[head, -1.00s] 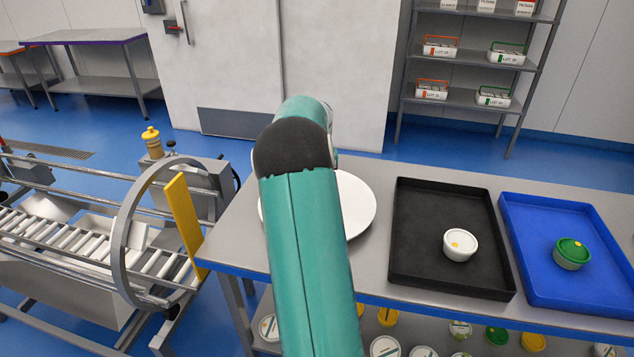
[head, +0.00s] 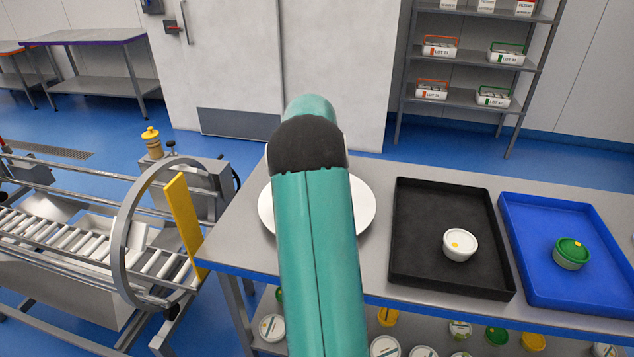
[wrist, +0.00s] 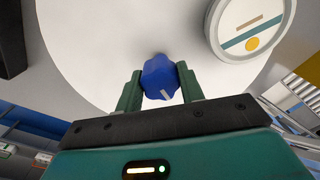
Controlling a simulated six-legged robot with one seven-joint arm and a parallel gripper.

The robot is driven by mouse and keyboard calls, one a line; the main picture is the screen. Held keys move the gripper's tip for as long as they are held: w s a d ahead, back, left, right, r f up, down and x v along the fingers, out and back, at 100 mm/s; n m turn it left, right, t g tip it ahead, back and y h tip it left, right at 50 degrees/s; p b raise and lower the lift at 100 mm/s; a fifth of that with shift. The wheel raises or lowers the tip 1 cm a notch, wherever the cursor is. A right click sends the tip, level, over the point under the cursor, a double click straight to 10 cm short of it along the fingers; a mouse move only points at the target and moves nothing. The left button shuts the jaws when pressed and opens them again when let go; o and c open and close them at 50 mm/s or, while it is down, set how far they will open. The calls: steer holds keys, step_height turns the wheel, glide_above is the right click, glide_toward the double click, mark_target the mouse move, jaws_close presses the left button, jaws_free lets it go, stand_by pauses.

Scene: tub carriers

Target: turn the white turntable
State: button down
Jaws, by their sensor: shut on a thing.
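The white turntable (head: 366,205) lies on the steel table, mostly hidden behind my arm in the head view. In the wrist view, its white disc (wrist: 85,60) fills the upper middle. My gripper (wrist: 160,83) is shut on a blue knob (wrist: 160,76), with one green finger on each side of it. The knob has a pale mark on its near side. A white lidded tub (wrist: 250,25) with a teal stripe and a yellow dot sits on the disc, right of the knob. My gripper is hidden in the head view.
Right of the turntable are a black tray (head: 405,230) with a white tub (head: 460,245) and a blue tray (head: 520,270) with a green-lidded tub (head: 571,254). A roller conveyor (head: 75,238) with a metal ring stands at the left. Several tubs sit beneath the table.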

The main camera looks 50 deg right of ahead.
steer(key=shift+n, duration=3)
steer(key=c, duration=0.9)
jaws_free()
step_height(320, 180, up, 14)
steer(key=shift+f, duration=0.1)
